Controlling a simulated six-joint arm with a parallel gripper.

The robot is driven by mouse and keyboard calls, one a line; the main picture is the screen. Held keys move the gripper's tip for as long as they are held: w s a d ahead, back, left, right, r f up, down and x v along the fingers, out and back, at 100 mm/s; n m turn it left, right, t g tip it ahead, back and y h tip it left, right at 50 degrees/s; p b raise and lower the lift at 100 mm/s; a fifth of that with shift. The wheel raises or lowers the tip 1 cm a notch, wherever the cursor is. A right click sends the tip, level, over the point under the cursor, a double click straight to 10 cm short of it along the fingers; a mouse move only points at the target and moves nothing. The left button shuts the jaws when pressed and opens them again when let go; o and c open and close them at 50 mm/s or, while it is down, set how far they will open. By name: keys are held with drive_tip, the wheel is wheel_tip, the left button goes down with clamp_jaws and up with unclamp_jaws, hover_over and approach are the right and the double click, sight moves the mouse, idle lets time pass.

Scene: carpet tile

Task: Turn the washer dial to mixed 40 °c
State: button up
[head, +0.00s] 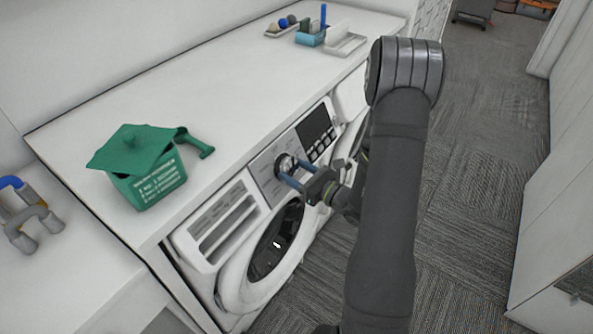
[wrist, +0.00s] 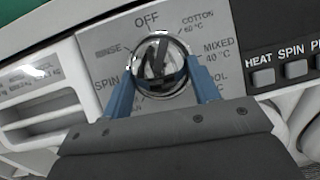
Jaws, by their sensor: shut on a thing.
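The washer (head: 262,230) is a white front-loader under the counter, its round door shut. Its dial (wrist: 157,58) is a shiny chrome knob on a grey panel; it also shows in the head view (head: 285,163). Around it, OFF is printed at the top, COTTON 60 °C upper right, MIXED 40 °C at right, a partly hidden label lower right, SPIN lower left and RINSE upper left. My gripper (head: 287,171) has its blue fingers on either side of the dial, shut on it. Reflections on the knob make its pointer direction hard to tell.
HEAT and SPIN buttons (wrist: 278,66) sit right of the dial, below a dark display. The detergent drawer (head: 222,222) is at left. On the counter (head: 240,88) stand a green box with a lid (head: 150,180), a green scoop (head: 194,143) and small trays at the back.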

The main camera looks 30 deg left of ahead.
drive_tip(key=m+t, duration=0.1)
drive_tip(key=m, duration=0.1)
drive_tip(key=m+t+h, duration=0.1)
drive_tip(key=m, duration=0.2)
drive_tip(key=s+m+t+h, duration=0.1)
drive_tip(key=m+t, duration=0.1)
drive_tip(key=m, duration=0.1)
drive_tip(key=shift+r, duration=0.15)
drive_tip(key=m+t+h, duration=0.1)
drive_tip(key=m, duration=0.2)
drive_tip(key=m+h, duration=0.1)
drive_tip(key=m, duration=0.2)
drive_tip(key=shift+s+a+r+t+h, duration=0.1)
drive_tip(key=shift+a+r+t+h, duration=0.1)
drive_tip(key=shift+t+h, duration=0.15)
drive_tip(key=shift+m, duration=0.4)
drive_tip(key=o, duration=1)
drive_tip(key=v, duration=1.7)
drive_tip(key=shift+s+d+r, duration=0.15)
drive_tip(key=x, duration=1.7)
